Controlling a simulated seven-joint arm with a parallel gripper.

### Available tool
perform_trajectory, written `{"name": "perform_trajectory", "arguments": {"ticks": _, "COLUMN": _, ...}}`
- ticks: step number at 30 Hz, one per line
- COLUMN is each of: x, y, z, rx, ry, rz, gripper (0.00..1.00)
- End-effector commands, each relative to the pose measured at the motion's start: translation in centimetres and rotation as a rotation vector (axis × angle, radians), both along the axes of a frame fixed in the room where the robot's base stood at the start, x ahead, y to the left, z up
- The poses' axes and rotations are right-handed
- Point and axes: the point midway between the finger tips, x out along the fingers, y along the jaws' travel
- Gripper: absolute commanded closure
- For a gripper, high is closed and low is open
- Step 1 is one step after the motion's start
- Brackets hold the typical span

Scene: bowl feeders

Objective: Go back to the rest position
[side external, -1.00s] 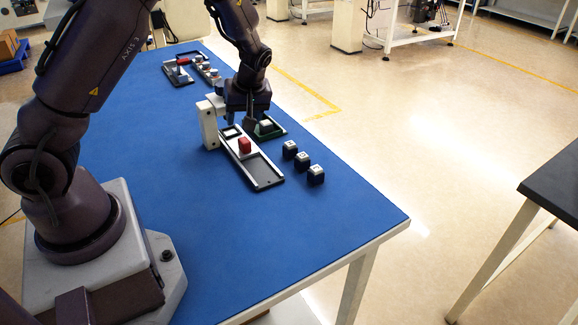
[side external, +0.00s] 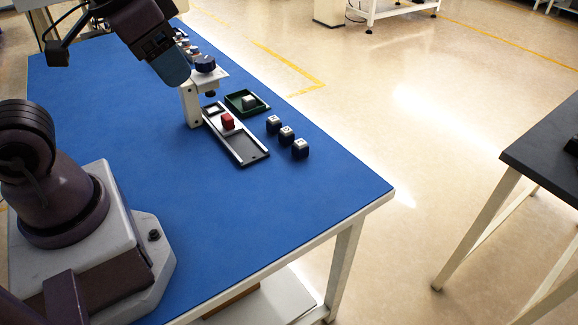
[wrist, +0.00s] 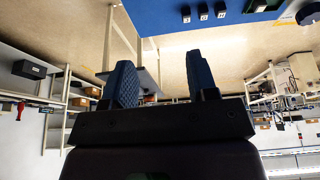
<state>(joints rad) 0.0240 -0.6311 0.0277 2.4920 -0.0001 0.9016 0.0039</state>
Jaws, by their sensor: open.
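My gripper (wrist: 162,78) is open and empty in the wrist view, its two dark blue ridged fingers wide apart with nothing between them. In the side external view my gripper (side external: 172,68) is raised over the far left part of the blue table (side external: 130,165), up and left of the white post fixture (side external: 191,104). Its fingers overlap each other there.
The white fixture carries a dark knob (side external: 205,63). Beside it are a green tray (side external: 262,107) with a grey-white block (side external: 249,101), and a black track (side external: 250,156) with a red block (side external: 228,121). Several dark keycap blocks (side external: 286,133) stand right. The near table area is clear.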

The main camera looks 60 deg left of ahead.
Motion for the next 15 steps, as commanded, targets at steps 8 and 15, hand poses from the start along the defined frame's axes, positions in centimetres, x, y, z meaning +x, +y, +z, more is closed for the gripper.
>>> {"name": "perform_trajectory", "arguments": {"ticks": 8, "x": -0.8, "y": -0.1, "z": 2.1, "rx": 0.016, "ry": -0.115, "rz": 0.003, "gripper": 0.47}}
{"name": "perform_trajectory", "arguments": {"ticks": 15, "x": -0.8, "y": 0.0, "z": 2.1, "rx": 0.015, "ry": -0.113, "rz": 0.006, "gripper": 0.47}}
